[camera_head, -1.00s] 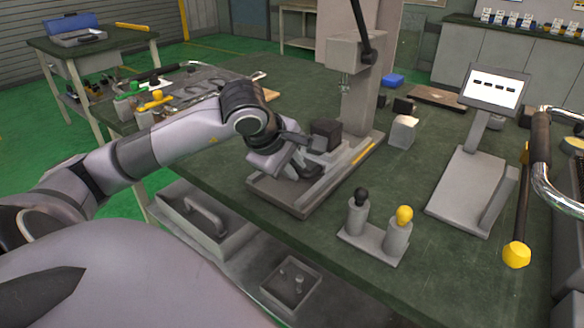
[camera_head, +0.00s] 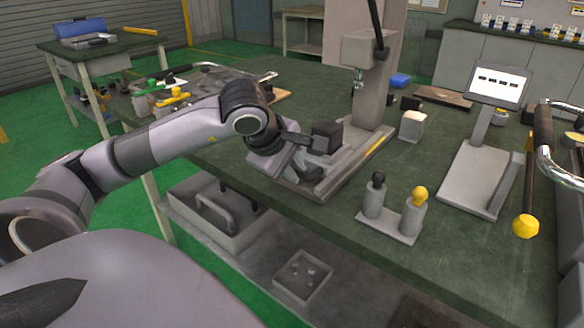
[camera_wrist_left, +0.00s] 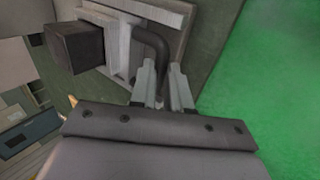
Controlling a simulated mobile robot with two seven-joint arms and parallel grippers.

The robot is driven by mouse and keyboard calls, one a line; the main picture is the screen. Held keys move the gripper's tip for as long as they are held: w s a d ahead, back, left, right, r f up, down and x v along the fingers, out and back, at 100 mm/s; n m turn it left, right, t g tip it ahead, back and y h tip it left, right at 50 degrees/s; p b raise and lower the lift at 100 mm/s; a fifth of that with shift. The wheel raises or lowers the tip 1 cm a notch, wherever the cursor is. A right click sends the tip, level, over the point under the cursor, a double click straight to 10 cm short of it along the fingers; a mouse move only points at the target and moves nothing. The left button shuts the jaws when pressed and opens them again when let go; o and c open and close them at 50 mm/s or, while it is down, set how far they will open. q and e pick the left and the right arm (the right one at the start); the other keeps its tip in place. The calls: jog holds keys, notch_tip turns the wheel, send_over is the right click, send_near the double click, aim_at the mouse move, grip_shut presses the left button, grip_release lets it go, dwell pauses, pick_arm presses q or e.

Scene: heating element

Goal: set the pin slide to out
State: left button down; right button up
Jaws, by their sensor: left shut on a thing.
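The pin slide, a pale carriage with a dark square block (camera_head: 327,137), sits on the grey base (camera_head: 362,158) of the press on the green table. In the left wrist view the dark block (camera_wrist_left: 75,47) stands at the left, and a dark curved handle (camera_wrist_left: 153,45) comes off the carriage. My left gripper (camera_head: 297,165) is at the front-left end of the base. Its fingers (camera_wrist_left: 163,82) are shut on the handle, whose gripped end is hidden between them. My right gripper is not in view.
The press column (camera_head: 372,95) rises behind the slide. A stand with a black and a yellow knob (camera_head: 392,222) is right of the base. A screen on a stand (camera_head: 497,86) is further right. An open grey bin (camera_head: 212,212) is below the table's front edge.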

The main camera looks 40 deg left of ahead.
pick_arm(q)
jog(key=c, duration=1.1)
grip_release()
jog(key=v, duration=0.7)
